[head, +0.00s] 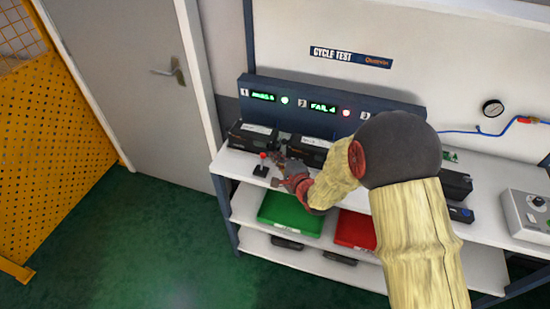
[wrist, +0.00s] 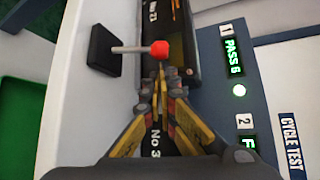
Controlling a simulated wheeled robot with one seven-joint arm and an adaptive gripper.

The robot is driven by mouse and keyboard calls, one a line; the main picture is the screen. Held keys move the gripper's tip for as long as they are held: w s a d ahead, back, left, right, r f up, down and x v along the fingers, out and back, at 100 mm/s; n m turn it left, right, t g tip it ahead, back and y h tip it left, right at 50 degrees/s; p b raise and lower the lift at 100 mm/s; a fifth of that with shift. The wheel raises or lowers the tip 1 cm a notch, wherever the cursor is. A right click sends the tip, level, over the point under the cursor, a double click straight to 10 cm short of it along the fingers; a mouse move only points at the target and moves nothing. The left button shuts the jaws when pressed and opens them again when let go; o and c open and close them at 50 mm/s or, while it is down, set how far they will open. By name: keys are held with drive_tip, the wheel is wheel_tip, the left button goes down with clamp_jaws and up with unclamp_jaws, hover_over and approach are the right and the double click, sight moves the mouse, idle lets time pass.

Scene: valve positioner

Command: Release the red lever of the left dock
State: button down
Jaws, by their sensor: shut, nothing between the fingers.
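The red lever (head: 263,156) stands on a small black base at the front of the left dock (head: 250,138). In the wrist view its red ball (wrist: 160,48) tops a grey stalk rising from the black base (wrist: 103,50). My gripper (head: 281,160) is just right of the lever in the head view. In the wrist view its fingertips (wrist: 160,72) are together, close beside the ball, with nothing between them. I cannot tell whether they touch the ball. A black unit (wrist: 181,42) lies in the left dock, partly hidden by my fingers.
Panel display 1 (head: 263,97) reads PASS 6 with a green light; display 2 (head: 324,107) reads FAIL 4 with a red light. A second black unit (head: 308,150) sits right of my gripper. Green (head: 290,214) and red (head: 355,230) trays are on the shelf below.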

drive_tip(key=shift+s+a+r+n+t+b, duration=0.1)
drive_tip(key=shift+s+r+n+t+b, duration=0.15)
drive_tip(key=shift+n+t+b, duration=0.3)
drive_tip(key=shift+s+a+b, duration=0.1)
drive_tip(key=shift+s+b, duration=0.2)
drive_tip(key=shift+b, duration=0.15)
drive_tip(key=shift+s+a+r+b, duration=0.1)
drive_tip(key=shift+s+r+b, duration=0.1)
drive_tip(key=shift+s+b, duration=0.15)
drive_tip(key=shift+s+a+f, duration=0.1)
drive_tip(key=shift+s, duration=0.1)
drive_tip(key=shift+s+n+t+b, duration=0.2)
drive_tip(key=shift+n+t+b, duration=0.05)
drive_tip(key=shift+t+b, duration=0.25)
drive_tip(key=shift+s+a+r+b, duration=0.25)
drive_tip(key=shift+s+r+b, duration=0.1)
drive_tip(key=shift+s+b, duration=0.1)
drive_tip(key=shift+w, duration=0.1)
